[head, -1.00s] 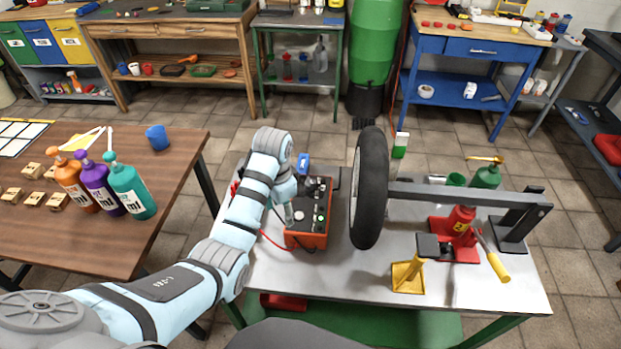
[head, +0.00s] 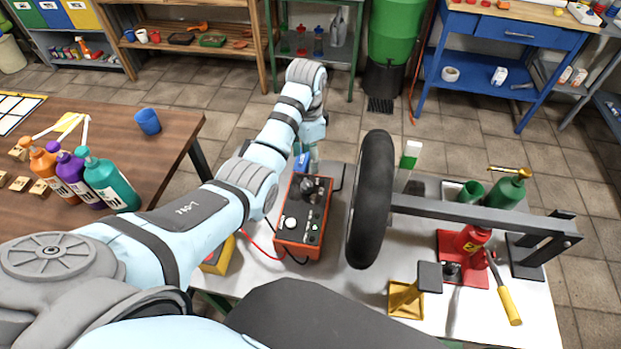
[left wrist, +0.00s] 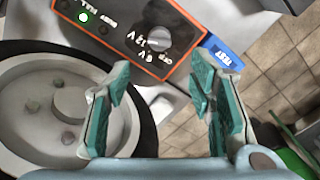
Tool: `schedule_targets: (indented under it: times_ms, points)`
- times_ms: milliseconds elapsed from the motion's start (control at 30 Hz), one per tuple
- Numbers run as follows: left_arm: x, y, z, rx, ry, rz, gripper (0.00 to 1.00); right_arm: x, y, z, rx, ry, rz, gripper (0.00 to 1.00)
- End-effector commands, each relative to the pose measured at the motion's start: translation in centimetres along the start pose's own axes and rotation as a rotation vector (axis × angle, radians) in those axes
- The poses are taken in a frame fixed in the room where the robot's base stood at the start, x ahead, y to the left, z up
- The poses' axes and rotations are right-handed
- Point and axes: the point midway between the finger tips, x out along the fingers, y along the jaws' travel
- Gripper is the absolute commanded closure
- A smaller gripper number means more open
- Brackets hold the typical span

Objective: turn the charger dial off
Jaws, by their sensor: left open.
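The orange-red charger (head: 300,232) stands on the metal bench, with a black top panel. Its dial (head: 307,186) is a grey knob near the panel's far end in the head view. In the left wrist view the dial (left wrist: 158,39) is large, beside OFF, 6V and 12V markings; I cannot tell its exact setting. A green light (left wrist: 84,17) is lit on the panel. My left gripper (left wrist: 160,78) is open and empty, its teal-padded fingers apart and short of the dial. In the head view it is by the charger's far end. My right gripper is not in view.
A black-tyred wheel (head: 371,200) stands upright just right of the charger. A red jack (head: 473,240) and a yellow stand (head: 405,297) are farther right. A blue object (head: 301,161) lies at the charger's far end. Red and black cables run off its near side.

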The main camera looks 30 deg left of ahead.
Motion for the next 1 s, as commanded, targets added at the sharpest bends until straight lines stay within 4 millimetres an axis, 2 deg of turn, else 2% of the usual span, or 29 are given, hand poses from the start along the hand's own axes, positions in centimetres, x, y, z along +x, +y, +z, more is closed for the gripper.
schedule_targets:
  times_ms: [33,100,300,433,700,767,1000]
  points:
    - [1.7,0.1,0.1,-0.001,-0.004,0.003,0.51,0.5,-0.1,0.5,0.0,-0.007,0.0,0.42]
    - [3.9,0.1,0.2,-0.002,-0.004,0.003,0.51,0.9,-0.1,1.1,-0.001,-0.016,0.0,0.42]
    - [9.0,0.1,0.0,0.0,-0.002,0.002,0.51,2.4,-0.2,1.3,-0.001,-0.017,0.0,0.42]
    - [10.5,0.1,-0.1,0.002,-0.001,0.001,0.51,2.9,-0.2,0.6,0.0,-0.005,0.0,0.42]
    - [10.7,0.1,-0.2,0.003,0.001,0.0,0.51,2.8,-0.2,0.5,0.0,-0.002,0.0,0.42]
    - [10.7,0.1,-0.2,0.003,0.001,0.0,0.59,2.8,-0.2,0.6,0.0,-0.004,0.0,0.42]
    - [10.7,0.2,-0.2,0.003,0.0,0.0,0.97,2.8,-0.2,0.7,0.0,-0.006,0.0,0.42]
